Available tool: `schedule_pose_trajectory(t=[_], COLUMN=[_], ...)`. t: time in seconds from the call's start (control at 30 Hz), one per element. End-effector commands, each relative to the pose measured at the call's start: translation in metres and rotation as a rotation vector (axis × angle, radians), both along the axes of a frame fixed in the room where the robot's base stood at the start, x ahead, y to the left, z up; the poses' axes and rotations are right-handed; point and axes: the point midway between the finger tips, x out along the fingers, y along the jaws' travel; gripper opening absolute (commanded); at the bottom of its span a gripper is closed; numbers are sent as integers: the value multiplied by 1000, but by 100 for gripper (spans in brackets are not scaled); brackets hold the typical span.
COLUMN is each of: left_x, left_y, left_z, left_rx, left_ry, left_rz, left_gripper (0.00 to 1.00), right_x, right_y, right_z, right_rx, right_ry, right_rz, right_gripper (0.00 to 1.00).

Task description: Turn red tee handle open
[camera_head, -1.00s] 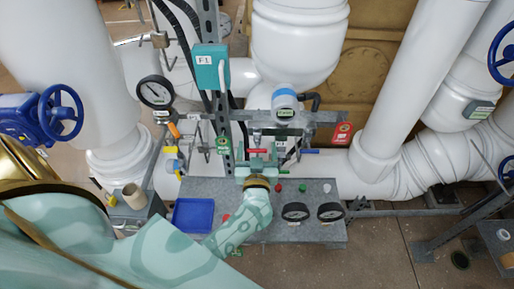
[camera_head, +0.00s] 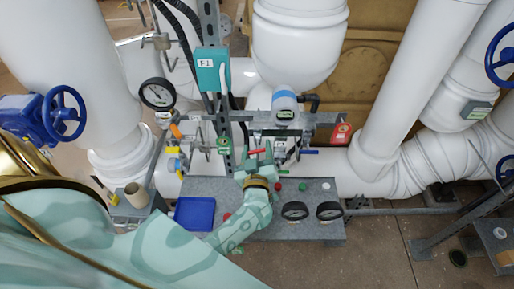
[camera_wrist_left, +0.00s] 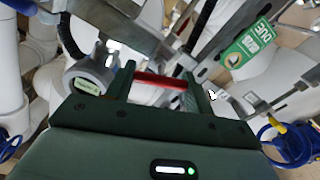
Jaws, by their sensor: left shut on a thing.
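The red tee handle (camera_head: 257,152) sits at the middle of the valve rack, just above the grey bench. My left gripper (camera_head: 257,161) reaches up to it from below and is shut on it. In the left wrist view the red bar (camera_wrist_left: 160,80) lies across between the two dark fingers of my left gripper (camera_wrist_left: 160,88). In the head view the bar is tilted a little, its left end lower. The gripper's fingers hide the valve body behind it. My right gripper is not in view.
A blue handle (camera_head: 309,152) stands close to the right, with a green tag (camera_head: 221,142) to the left. The grey bench (camera_head: 320,192) carries a blue tray (camera_head: 194,213) and two gauges (camera_head: 295,210). A teal box (camera_head: 211,70) hangs above.

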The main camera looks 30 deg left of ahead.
Motion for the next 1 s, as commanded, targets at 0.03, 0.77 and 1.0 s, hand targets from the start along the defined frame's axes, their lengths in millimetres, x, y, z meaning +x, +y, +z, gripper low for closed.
schedule_pose_trajectory(t=[0.03,0.77,1.0], left_x=[0,-1,-1], left_y=[0,1,1], left_z=[0,-3,-4], left_rx=[-38,-630,-808], left_ry=[-19,-383,-492], left_rz=[1,-1,0], left_gripper=[30,30,30], right_x=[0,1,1], right_y=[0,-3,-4], right_z=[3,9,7], right_rx=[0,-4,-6], right_ry=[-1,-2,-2], right_rz=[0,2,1], right_gripper=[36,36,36])
